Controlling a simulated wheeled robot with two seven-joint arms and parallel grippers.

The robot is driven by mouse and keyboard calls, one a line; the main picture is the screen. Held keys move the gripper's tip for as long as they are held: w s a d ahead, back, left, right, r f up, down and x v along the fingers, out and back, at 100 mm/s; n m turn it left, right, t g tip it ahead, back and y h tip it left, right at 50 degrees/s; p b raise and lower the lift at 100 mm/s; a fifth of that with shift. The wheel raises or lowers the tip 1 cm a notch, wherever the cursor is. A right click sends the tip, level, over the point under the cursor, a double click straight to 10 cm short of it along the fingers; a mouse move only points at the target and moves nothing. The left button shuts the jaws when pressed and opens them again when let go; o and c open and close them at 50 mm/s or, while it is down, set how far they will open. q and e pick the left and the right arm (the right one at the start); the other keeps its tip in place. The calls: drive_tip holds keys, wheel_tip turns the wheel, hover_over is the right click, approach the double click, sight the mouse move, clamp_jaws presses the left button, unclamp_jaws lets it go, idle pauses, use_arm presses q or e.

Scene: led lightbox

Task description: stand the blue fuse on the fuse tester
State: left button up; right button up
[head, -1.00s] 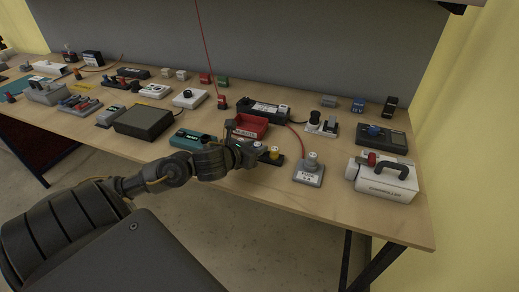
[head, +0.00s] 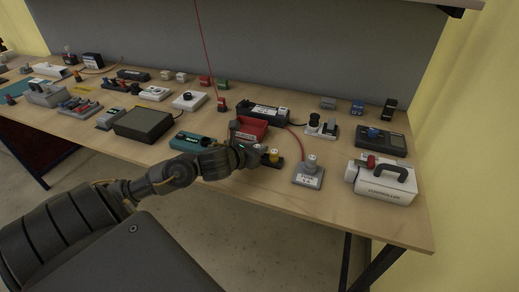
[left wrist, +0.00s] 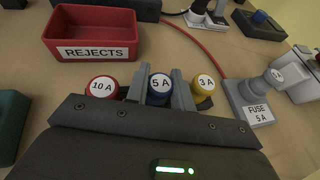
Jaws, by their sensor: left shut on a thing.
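The blue fuse (left wrist: 160,88), labelled 5 A, stands between the red 10 A fuse (left wrist: 101,90) and the yellow 3 A fuse (left wrist: 203,87) in the left wrist view. My left gripper (left wrist: 161,92) is shut on it, one grey finger on each side. In the head view my left gripper (head: 250,156) hides the blue fuse, and the yellow fuse (head: 274,154) shows just right of it. The grey fuse tester (head: 308,175) stands to the right; in the left wrist view the tester (left wrist: 243,111) has a FUSE 5 A label and a grey, pale-topped post. My right gripper is not in view.
A red REJECTS bin (left wrist: 95,36) sits behind the fuses. A red cable (left wrist: 195,42) curves behind them towards the tester. A white box with a black handle (head: 382,182) stands right of the tester. Bare tabletop lies in front.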

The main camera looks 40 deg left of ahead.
sight(257, 146)
use_arm(q)
drive_tip(key=shift+r, duration=0.6)
wheel_tip(257, 146, up, 3)
drive_tip(key=p, duration=0.2)
drive_tip(key=shift+f+p, duration=0.15)
drive_tip(key=shift+p, duration=0.15)
drive_tip(key=s+d+r+p, duration=0.2)
drive_tip(key=s+r+p, duration=0.2)
drive_tip(key=s+p, duration=0.2)
drive_tip(key=s+d+r+p, duration=0.2)
drive_tip(key=s+r+p, duration=0.3)
drive_tip(key=s+p, duration=0.2)
drive_tip(key=shift+d+p, duration=0.35)
drive_tip(key=shift+p, duration=0.8)
drive_tip(key=shift+s, duration=0.1)
drive_tip(key=o, duration=0.4)
clamp_jaws()
